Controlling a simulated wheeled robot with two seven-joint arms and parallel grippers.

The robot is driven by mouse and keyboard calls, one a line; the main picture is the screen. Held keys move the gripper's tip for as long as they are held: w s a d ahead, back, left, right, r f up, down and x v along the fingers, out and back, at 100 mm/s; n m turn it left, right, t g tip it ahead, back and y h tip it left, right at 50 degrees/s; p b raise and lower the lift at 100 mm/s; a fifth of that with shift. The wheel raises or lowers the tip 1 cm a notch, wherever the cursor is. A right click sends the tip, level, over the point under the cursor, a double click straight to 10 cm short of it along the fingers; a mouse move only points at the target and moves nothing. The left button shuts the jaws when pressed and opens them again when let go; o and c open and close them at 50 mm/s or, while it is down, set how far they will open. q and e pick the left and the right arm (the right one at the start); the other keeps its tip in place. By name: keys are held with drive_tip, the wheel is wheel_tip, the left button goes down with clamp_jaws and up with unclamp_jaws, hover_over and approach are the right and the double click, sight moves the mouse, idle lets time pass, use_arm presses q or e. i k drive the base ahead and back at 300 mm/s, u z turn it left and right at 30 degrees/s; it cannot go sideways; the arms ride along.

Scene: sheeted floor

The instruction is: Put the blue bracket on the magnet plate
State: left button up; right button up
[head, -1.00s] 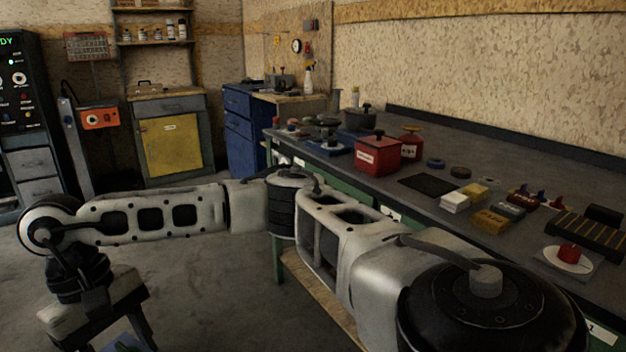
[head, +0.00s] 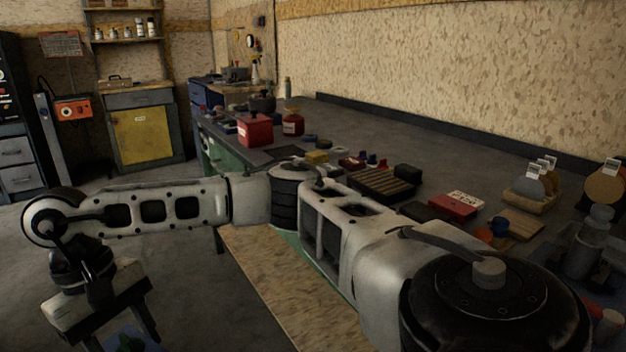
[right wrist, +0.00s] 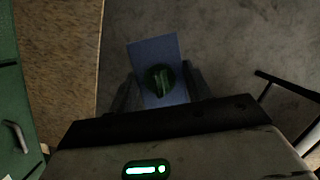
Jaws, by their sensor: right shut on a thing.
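My right arm crosses the head view from the lower right to the left. Its gripper (head: 122,338) hangs at the lower left edge, over the floor. It holds the blue bracket (head: 146,336), partly cut off by the frame. In the right wrist view the bracket (right wrist: 152,50) is a flat blue plate with a round dark green part, between the two dark fingers of the gripper (right wrist: 160,86). I cannot tell for sure which thing is the magnet plate; a flat dark plate (head: 284,155) lies on the bench. My left gripper is out of view.
Open floor lies at the left.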

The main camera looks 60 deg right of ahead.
sight(381, 181)
drive_tip(key=z, duration=1.35)
